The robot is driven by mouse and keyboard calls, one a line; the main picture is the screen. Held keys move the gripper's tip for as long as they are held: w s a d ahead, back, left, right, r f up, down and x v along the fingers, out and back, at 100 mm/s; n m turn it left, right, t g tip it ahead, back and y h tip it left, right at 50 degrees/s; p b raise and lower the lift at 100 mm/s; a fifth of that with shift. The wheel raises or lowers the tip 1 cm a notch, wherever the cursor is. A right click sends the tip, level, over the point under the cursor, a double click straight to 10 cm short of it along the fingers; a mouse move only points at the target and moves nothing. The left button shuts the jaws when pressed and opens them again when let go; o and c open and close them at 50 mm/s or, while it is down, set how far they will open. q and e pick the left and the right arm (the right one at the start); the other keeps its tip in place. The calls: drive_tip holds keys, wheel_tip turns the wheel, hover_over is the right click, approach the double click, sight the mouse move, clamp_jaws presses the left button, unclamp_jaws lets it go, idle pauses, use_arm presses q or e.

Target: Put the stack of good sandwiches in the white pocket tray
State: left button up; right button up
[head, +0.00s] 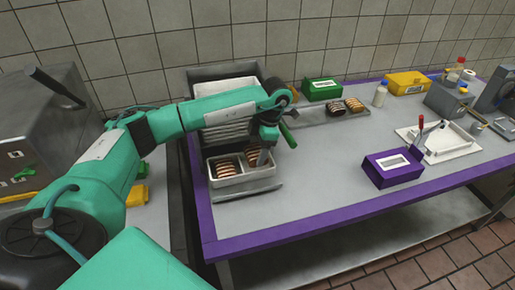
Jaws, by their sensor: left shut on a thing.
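A white pocket tray (243,184) stands at the left end of the table. A stack of brown striped sandwiches (226,166) sits in its left pocket. My left gripper (264,158) points down at the right pocket, shut on another sandwich stack (252,157). That stack is in or just over the right pocket; the gripper partly hides it, so I cannot tell if it touches the bottom. My right gripper is not in view.
Two more sandwich groups, one dark-striped (320,102) and one golden (354,105), lie on a metal tray (334,115) behind. A green box (321,90), a purple box (394,168) and a white press board (448,152) stand to the right. The front middle table is clear.

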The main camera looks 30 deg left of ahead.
use_arm(q)
drive_tip(key=o, duration=1.1)
drive_tip(key=shift+c, duration=0.2)
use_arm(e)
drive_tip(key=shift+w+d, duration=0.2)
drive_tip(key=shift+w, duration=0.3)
use_arm(q)
drive_tip(key=shift+r, duration=0.1)
drive_tip(key=shift+r, duration=0.35)
wheel_tip(320, 180, up, 19)
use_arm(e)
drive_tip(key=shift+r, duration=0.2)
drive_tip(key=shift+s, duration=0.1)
